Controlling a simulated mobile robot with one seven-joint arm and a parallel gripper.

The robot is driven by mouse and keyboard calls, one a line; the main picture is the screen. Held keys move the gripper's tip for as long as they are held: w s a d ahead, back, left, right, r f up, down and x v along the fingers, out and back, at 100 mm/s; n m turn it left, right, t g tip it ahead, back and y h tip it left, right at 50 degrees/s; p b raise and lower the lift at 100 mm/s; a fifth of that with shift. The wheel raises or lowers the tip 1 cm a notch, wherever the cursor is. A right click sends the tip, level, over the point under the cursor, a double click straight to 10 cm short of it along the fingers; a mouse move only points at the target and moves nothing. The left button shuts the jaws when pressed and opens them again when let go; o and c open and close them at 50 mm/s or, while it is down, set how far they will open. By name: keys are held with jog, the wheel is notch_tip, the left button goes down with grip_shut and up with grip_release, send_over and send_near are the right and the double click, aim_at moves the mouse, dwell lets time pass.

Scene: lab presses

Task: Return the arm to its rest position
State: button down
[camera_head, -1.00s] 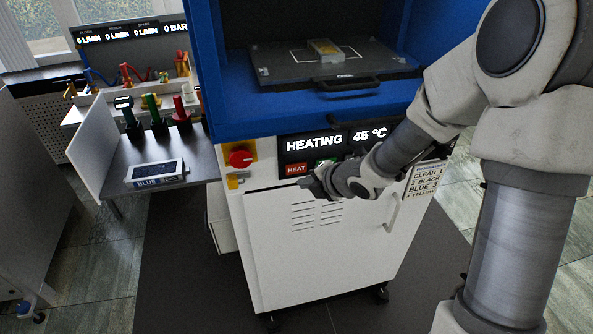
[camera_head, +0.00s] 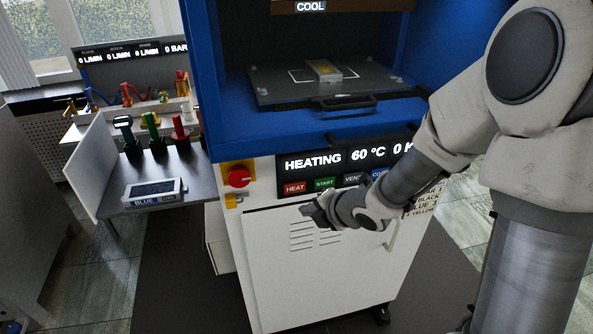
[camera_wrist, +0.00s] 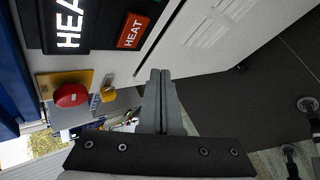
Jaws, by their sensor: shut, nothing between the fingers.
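My arm reaches in from the right of the head view, bent at the elbow. My gripper (camera_head: 312,212) is in front of the white lower door of the blue press (camera_head: 300,134), below the row of buttons, and it holds nothing. In the wrist view my gripper's fingers (camera_wrist: 160,75) are together, pointing along the press front. The red HEAT button (camera_wrist: 132,31) and the red round knob (camera_wrist: 71,95) show beside them. The press display (camera_head: 345,158) reads HEATING, 60 °C. My forearm hides part of the button row and the label at the right.
A tray (camera_head: 275,95) with a small mould block (camera_head: 323,70) lies inside the open press. A grey side table (camera_head: 200,187) at left bears several coloured-handled tools and a blue-labelled box (camera_head: 155,191). A door handle (camera_head: 391,236) is close to my wrist. Floor is clear in front.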

jog(key=s+d+r+m+h, duration=0.3)
jog(key=d+r+m+h, duration=0.1)
jog(key=d+r+m, duration=0.3)
jog(key=s+d+r+m+h, duration=0.3)
jog(key=d+r+m, duration=0.3)
jog(key=m, duration=0.2)
jog(key=s+r+m+g, duration=0.1)
jog(key=s+r+m, duration=0.2)
jog(key=s+m, duration=0.3)
jog(key=s+r+m+g+p, duration=0.1)
jog(key=s+r+m, duration=0.2)
jog(key=s+m, duration=0.4)
jog(key=s, duration=0.4)
jog(key=shift+y, duration=0.4)
dwell(1.6)
